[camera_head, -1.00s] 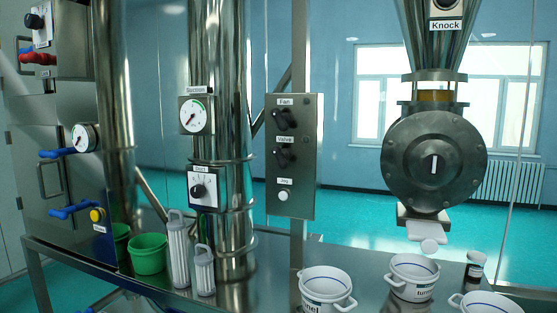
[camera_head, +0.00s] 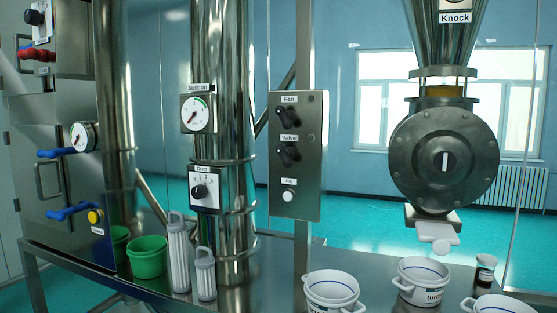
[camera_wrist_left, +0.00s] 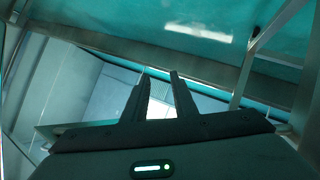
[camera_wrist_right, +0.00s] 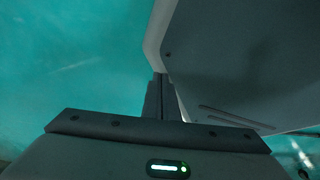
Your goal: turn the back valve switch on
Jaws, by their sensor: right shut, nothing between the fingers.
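The switch labelled Valve (camera_head: 289,154) is a black rotary knob on a grey steel control panel (camera_head: 309,190) near the middle of the head view. It looks tilted, like the Fan knob (camera_head: 289,114) above it. Neither gripper shows in the head view. In the left wrist view my left gripper (camera_wrist_left: 160,80) has its fingers apart with nothing between them. In the right wrist view my right gripper (camera_wrist_right: 160,78) has its fingers together and empty. Neither gripper is seen near the knob.
A white button (camera_head: 288,196) sits low on the panel. A steel pipe with a suction gauge (camera_head: 196,115) stands left of it, a round steel valve housing (camera_head: 446,185) to the right. Green tubs (camera_head: 148,262), white filters and white pots (camera_head: 421,270) occupy the bench below.

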